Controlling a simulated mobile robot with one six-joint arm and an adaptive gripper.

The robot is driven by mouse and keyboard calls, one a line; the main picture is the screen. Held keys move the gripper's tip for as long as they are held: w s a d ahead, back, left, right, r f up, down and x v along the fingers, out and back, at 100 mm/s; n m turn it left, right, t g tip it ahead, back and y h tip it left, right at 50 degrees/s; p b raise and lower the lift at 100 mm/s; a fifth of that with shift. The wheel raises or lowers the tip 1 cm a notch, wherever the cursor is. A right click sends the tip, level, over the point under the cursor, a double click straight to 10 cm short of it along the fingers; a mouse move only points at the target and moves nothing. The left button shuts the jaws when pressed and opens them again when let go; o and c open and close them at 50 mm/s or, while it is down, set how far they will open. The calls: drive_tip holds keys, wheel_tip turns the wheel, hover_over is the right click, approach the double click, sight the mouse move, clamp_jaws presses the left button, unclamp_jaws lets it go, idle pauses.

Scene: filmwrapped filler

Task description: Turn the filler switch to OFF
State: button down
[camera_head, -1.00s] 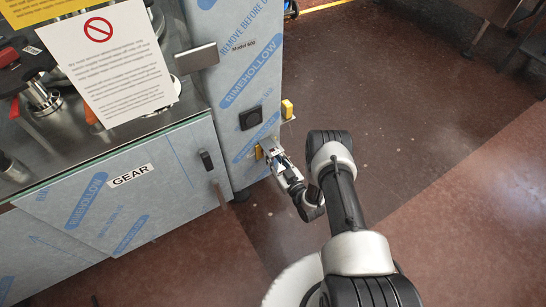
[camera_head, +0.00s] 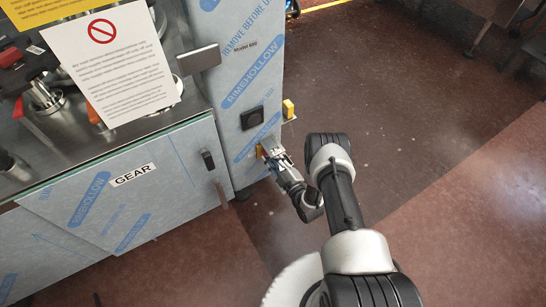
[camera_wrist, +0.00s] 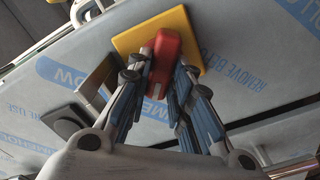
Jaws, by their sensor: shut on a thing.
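The filler switch is a red handle (camera_wrist: 164,58) on a yellow square plate (camera_wrist: 190,38), mounted on the film-wrapped machine front. In the wrist view my gripper (camera_wrist: 160,80) has its two fingers around the red handle, one on each side. In the head view my gripper (camera_head: 268,150) is at the lower part of the machine column (camera_head: 245,85), and a bit of yellow shows beside its fingertips. The handle is hidden there. I cannot read any ON or OFF marks on the plate.
A dark square panel (camera_head: 252,118) sits above the gripper, and a yellow block (camera_head: 288,109) juts from the column's side. A cabinet labelled GEAR (camera_head: 132,174) with a door handle (camera_head: 221,194) stands to the left. Open floor (camera_head: 400,130) lies to the right.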

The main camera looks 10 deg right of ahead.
drive_tip(key=shift+f+n+p, duration=0.15)
drive_tip(key=shift+n+p, duration=0.05)
drive_tip(key=shift+n, duration=1.6)
drive_tip(key=shift+f+n+p, duration=0.1)
drive_tip(key=shift+n+p, duration=0.05)
drive_tip(key=shift+n, duration=1.65)
drive_tip(key=c, duration=1.4)
unclamp_jaws()
drive_tip(key=shift+c, duration=0.2)
drive_tip(key=v, duration=1.2)
